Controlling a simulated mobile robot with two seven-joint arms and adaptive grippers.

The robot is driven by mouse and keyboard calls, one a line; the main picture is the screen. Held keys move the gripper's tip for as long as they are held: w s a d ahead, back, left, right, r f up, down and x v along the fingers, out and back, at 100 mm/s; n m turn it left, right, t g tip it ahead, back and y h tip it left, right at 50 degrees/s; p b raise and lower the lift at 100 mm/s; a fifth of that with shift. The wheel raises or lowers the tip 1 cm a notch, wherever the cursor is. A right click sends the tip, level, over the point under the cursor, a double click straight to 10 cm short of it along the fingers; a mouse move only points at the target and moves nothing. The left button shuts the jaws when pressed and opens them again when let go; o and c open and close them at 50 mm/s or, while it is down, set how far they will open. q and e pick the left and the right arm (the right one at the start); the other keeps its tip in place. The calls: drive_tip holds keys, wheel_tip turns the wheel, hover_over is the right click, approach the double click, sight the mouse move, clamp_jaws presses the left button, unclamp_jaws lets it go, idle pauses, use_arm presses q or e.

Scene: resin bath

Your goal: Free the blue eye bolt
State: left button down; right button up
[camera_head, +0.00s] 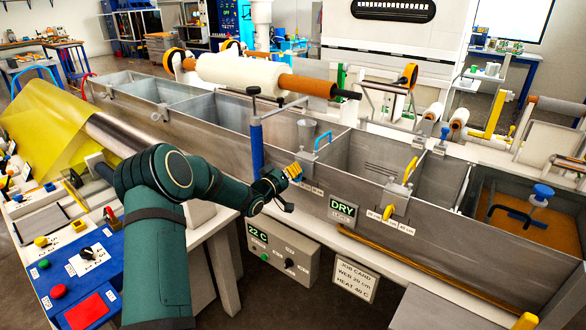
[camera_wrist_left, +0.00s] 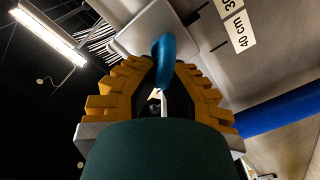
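The blue eye bolt (camera_head: 322,141) stands at the front rim of the resin bath (camera_head: 180,122), left of a similar yellow one. In the left wrist view the blue eye bolt (camera_wrist_left: 163,58) shows against a pale grey block, between the tips of the yellow-padded fingers. My left gripper (camera_head: 291,188) is at the bath's front wall, just below and left of the bolt. Its fingers are spread in the head view, and in the left wrist view the gripper (camera_wrist_left: 163,72) points at the bolt. I cannot tell whether either finger touches it. My right gripper is not in view.
A yellow eye bolt (camera_head: 411,169) stands farther right on the rim. A blue post (camera_head: 257,148) rises just left of my gripper. A white roll (camera_head: 238,70) hangs above the bath. A control box (camera_head: 283,256) and a long brown rod (camera_head: 425,268) are below.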

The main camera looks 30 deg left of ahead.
use_arm(q)
drive_tip(key=shift+a+f+n+p, duration=0.1)
drive_tip(key=shift+n+p, duration=0.35)
drive_tip(key=shift+n, duration=1.05)
drive_tip(key=c, duration=1.1)
unclamp_jaws()
drive_tip(key=shift+f, duration=0.1)
drive_tip(key=s, duration=0.8)
drive_tip(key=s+a, duration=0.1)
drive_tip(key=s, duration=0.3)
